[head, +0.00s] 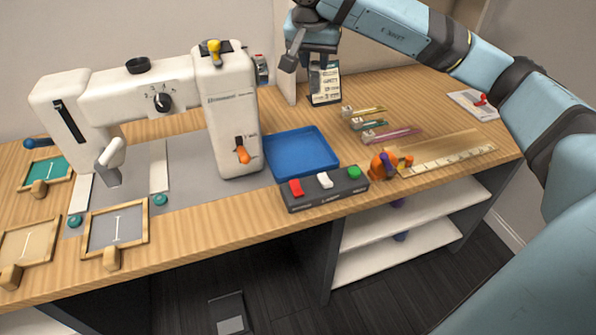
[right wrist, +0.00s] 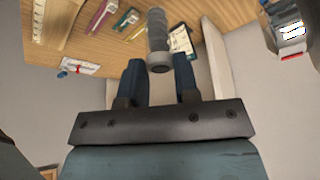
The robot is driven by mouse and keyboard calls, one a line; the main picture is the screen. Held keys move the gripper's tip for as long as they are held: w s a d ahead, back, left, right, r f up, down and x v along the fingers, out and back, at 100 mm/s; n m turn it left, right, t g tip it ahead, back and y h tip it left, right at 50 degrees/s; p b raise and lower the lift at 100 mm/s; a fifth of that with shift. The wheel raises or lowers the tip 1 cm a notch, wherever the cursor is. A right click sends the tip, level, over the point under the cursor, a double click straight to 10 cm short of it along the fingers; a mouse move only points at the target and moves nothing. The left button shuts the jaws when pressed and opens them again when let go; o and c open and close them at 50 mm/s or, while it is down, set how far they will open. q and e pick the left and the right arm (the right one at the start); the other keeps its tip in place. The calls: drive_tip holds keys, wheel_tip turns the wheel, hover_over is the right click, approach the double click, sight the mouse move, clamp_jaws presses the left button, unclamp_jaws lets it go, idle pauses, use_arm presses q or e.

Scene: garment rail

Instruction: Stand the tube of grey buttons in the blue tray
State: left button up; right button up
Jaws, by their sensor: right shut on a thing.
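The tube of grey buttons (head: 293,51) is held by my right gripper (head: 308,43) at the top of the head view, in the air above the back of the table. It is tilted there, its lower end towards the left. In the right wrist view the grey tube (right wrist: 157,38) sits between the two fingers of my right gripper (right wrist: 159,72). The blue tray (head: 287,158) lies flat and empty on the table, below and in front of the gripper. My left gripper is not in view.
A white sewing machine (head: 231,115) stands left of the tray. A dark box with coloured buttons (head: 325,197) sits in front of it. A black-framed sign (head: 324,86) stands behind.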

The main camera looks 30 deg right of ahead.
sight(315, 77)
drive_tip(key=shift+d+f, duration=0.1)
drive_tip(key=shift+f, duration=0.2)
wheel_tip(315, 77, down, 5)
drive_tip(key=shift+f+b, duration=0.2)
drive_tip(key=shift+b, duration=0.5)
wheel_tip(315, 77, down, 14)
drive_tip(key=b, duration=0.3)
drive_tip(key=shift+f, duration=0.2)
drive_tip(key=o, duration=0.9)
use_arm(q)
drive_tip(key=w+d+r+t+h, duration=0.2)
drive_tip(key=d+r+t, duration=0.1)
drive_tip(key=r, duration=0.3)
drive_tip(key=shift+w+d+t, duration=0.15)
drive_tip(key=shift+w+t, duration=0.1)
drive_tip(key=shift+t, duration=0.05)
